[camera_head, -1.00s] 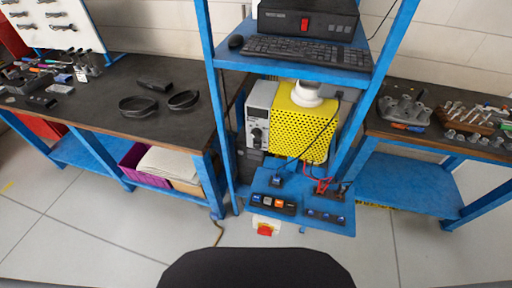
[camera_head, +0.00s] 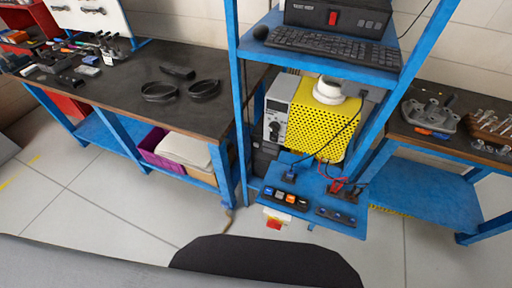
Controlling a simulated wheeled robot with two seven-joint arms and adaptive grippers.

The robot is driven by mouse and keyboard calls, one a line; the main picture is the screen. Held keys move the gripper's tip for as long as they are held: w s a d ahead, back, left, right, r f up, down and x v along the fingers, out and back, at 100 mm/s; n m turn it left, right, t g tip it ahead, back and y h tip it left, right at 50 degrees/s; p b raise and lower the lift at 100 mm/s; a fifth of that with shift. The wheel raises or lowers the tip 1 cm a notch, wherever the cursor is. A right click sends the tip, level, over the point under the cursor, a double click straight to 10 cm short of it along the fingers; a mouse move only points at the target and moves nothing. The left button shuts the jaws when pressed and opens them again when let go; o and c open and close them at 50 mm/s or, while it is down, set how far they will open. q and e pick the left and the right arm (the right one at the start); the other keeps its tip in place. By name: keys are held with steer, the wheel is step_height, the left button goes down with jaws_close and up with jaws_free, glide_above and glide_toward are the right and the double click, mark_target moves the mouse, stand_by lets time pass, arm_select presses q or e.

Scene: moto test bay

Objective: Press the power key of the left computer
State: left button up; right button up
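A black computer unit (camera_head: 358,14) with a red switch (camera_head: 333,18) on its front stands on the upper blue shelf, cut off by the top edge of the head view. It is the only computer that shows, and I cannot tell whether it is the left one. A black keyboard (camera_head: 335,47) lies in front of it, with a mouse (camera_head: 261,33) at its left. Neither of my grippers shows in the head view.
A dark workbench (camera_head: 125,107) is at the left and another bench (camera_head: 430,130) is at the right. Grey floor is open in front.

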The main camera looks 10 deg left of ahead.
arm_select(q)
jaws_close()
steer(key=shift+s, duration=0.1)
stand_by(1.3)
